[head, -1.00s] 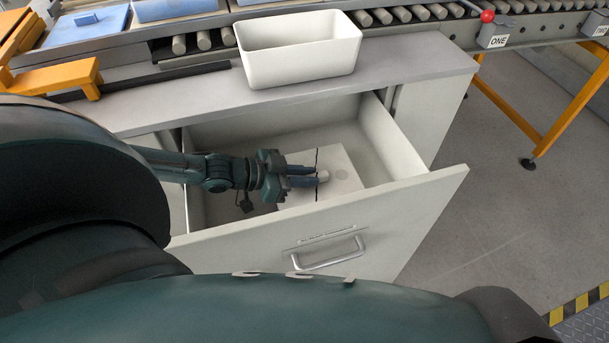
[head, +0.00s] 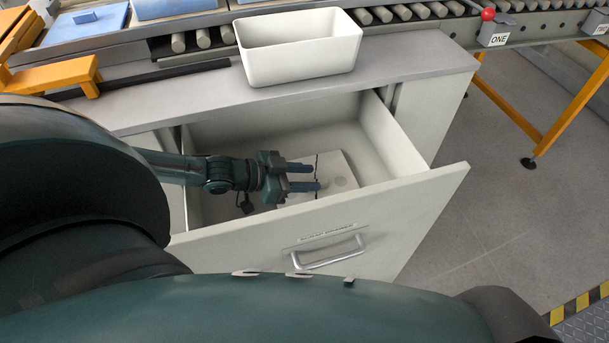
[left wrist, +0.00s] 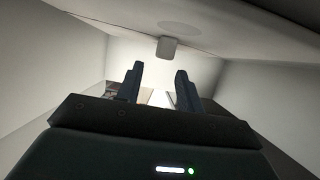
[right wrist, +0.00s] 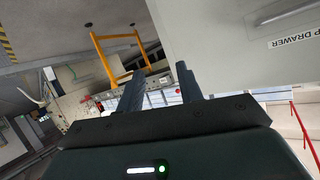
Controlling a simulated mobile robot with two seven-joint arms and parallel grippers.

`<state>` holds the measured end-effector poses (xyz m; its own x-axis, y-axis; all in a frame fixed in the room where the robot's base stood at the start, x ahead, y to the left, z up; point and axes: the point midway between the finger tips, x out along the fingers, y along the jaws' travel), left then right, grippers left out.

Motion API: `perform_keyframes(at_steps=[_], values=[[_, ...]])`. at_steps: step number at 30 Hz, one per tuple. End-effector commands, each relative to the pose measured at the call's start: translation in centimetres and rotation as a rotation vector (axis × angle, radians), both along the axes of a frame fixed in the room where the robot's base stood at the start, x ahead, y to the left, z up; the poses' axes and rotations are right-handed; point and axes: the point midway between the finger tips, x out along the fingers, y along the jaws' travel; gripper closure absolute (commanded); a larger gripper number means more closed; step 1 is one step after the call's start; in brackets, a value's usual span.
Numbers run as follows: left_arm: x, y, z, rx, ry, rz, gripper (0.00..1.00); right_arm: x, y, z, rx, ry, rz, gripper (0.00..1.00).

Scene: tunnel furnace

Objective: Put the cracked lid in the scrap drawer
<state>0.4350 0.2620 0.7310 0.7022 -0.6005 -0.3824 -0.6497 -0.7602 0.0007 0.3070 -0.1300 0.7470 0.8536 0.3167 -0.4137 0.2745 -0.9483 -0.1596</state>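The cracked lid (head: 342,168) is a pale flat plate with a dark crack line. It lies inside the pulled-out scrap drawer (head: 410,215), tilt hard to judge, partly hidden by my left gripper. My left gripper (head: 318,176) is inside the drawer over the lid, its fingers apart with nothing between them.
An empty white bin (head: 300,72) stands on the grey counter (head: 415,55) behind the drawer. A roller conveyor (head: 425,12) runs along the back. An orange stand (head: 60,76) is at the left. The drawer walls close in around my left gripper. Floor at the right is clear.

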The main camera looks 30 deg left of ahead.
Motion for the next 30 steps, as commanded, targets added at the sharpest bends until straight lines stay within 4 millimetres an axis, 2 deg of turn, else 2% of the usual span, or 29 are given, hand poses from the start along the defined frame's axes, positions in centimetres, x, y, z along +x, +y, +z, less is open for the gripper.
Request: perform_keyframes(at_steps=[7,11,21,25,30], values=[[0.0,0.0,0.1,0.000,0.000,0.000,0.62,0.0,0.0,0.1,0.000,-0.001,0.000,0.64],[0.0,0.1,1.4,0.002,-0.001,0.000,0.62,0.0,0.0,0.6,0.003,0.007,0.001,0.64],[-3.9,3.4,3.8,0.003,0.006,0.002,0.62,0.6,0.4,2.3,-0.053,0.052,0.027,0.64],[-4.8,4.2,4.1,0.002,0.002,0.002,0.62,0.5,0.3,2.8,-0.077,0.049,0.034,0.64],[-5.3,4.5,4.1,0.001,0.001,0.001,0.62,0.2,0.3,2.4,-0.093,0.059,0.042,0.64]])
